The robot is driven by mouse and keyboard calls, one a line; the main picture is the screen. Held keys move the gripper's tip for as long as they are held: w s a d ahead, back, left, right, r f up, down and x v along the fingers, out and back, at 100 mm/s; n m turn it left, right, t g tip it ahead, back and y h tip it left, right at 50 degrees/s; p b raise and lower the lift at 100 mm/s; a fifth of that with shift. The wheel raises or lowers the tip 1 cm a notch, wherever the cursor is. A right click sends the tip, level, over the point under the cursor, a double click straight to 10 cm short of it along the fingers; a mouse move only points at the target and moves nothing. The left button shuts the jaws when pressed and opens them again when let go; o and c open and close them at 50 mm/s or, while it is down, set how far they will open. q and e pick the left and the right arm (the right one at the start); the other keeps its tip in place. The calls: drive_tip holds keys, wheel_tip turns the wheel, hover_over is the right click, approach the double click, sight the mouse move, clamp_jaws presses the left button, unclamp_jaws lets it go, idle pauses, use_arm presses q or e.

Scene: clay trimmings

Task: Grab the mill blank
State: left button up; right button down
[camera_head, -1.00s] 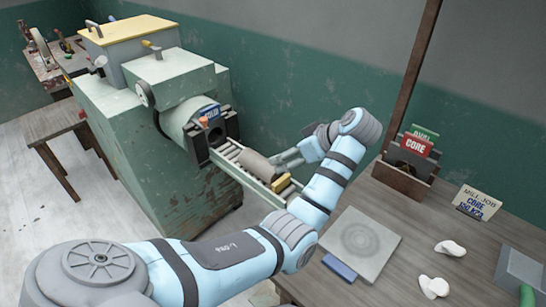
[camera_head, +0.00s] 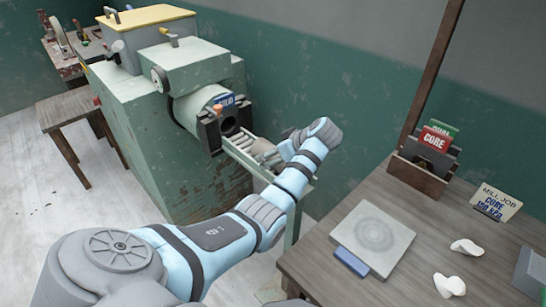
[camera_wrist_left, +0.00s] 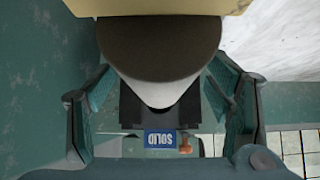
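The mill blank, a grey-brown clay cylinder, shows in the left wrist view (camera_wrist_left: 160,50), filling the top middle. In the head view it lies on the slatted rail (camera_head: 248,152) in front of the machine's mouth, mostly hidden by my arm and gripper. My left gripper (camera_wrist_left: 162,105) is open, with one finger to each side of the blank and visible gaps between. In the head view its fingers are hard to make out, behind the wrist and over the rail. My right gripper is in neither view.
The green machine (camera_head: 140,120) has a blue SOLID card (camera_head: 224,101) above its dark mouth. A wooden table (camera_head: 330,275) at right holds a grey slab (camera_head: 372,236), a card rack (camera_head: 417,178), a MILL JOB card (camera_head: 496,203) and white lumps (camera_head: 467,247).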

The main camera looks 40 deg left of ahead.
use_arm(q)
drive_tip(key=shift+r, duration=0.1)
clamp_jaws()
